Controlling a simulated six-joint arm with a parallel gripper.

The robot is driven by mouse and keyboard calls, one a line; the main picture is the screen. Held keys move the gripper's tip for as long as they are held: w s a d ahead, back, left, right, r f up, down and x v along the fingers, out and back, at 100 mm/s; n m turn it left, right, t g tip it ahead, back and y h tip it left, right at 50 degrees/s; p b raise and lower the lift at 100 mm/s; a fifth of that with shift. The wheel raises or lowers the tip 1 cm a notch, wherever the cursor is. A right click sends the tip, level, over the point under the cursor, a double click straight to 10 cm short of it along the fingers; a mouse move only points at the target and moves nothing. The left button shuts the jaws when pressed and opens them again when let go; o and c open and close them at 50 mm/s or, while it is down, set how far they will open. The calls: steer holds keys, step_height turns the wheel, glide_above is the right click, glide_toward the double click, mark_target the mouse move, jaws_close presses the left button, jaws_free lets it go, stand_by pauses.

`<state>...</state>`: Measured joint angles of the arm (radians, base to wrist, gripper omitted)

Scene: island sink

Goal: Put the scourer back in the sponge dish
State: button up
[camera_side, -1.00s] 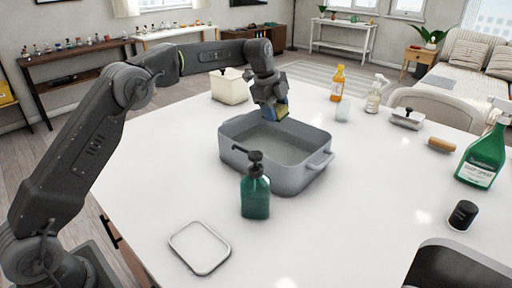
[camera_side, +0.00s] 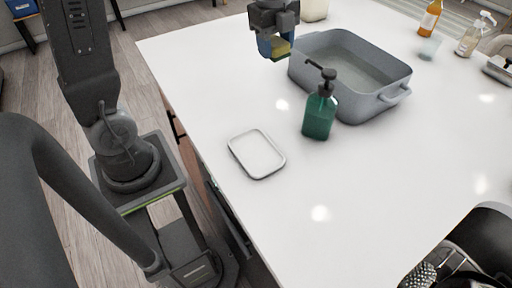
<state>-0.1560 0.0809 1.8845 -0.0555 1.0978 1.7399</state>
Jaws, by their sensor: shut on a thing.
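My gripper (camera_side: 274,28) is at the top of the view, shut on the scourer (camera_side: 281,49). The sponge dish (camera_side: 264,175), a shallow white rounded rectangle with a grey rim, lies flat and empty on the counter. It is well in front of my gripper and slightly left of it.
The grey basin (camera_side: 385,85) stands right of my gripper. A green pump bottle (camera_side: 319,112) stands between basin and dish. Orange and clear bottles (camera_side: 430,18) stand at the far right. Counter (camera_side: 215,95) left of the basin is clear. A dark sink is at lower right.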

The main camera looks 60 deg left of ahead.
steer(key=s+f+g, duration=0.1)
steer(key=s+f, duration=0.3)
steer(key=s, duration=0.9)
glide_above(258, 155)
steer(key=f, duration=0.7)
steer(key=shift+a, duration=0.2)
steer(key=shift+d+f, duration=0.2)
steer(key=shift+f, duration=2)
steer(key=shift+f, duration=0.2)
steer(key=o, duration=0.6)
